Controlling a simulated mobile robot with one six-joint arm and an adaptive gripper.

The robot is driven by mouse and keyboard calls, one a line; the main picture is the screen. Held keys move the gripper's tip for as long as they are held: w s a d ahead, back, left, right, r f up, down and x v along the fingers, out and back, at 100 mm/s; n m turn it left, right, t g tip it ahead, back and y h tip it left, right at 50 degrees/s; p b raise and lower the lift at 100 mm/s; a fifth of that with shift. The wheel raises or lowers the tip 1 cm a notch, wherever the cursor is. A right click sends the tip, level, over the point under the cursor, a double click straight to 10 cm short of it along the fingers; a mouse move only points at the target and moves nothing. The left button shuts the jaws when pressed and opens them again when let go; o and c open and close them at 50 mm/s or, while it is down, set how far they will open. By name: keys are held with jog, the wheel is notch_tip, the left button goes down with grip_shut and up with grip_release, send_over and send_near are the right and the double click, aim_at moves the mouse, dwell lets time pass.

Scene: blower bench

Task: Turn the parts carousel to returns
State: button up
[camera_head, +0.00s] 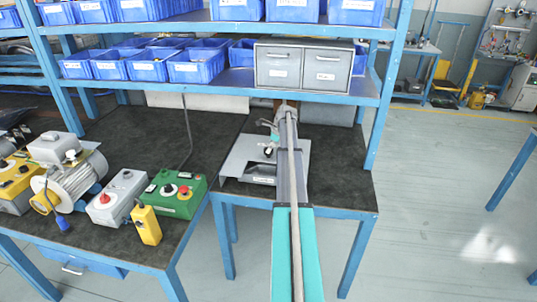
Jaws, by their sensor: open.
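A grey flat unit (236,160) lies on the dark right-hand bench, with a labelled dark grey tray at its front and a small black knob (268,152) on top. It may be the parts carousel, but its label is too small to read and my arm covers part of it. No marking for returns can be made out. My arm reaches from the bottom of the view over this unit. My gripper (267,126) is small in the picture, open, and over the far part of the unit. I cannot tell whether it touches anything.
A blue shelf rack above the bench holds blue bins (197,66) and a grey two-drawer box (303,66), close behind my gripper. On the left bench stand a motor (72,183), a grey control box (118,198) and a green control box (177,193). The floor at right is clear.

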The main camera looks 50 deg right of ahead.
jog(key=shift+b+x, duration=0.45)
jog(key=shift+x, duration=0.3)
jog(key=c, duration=1.3)
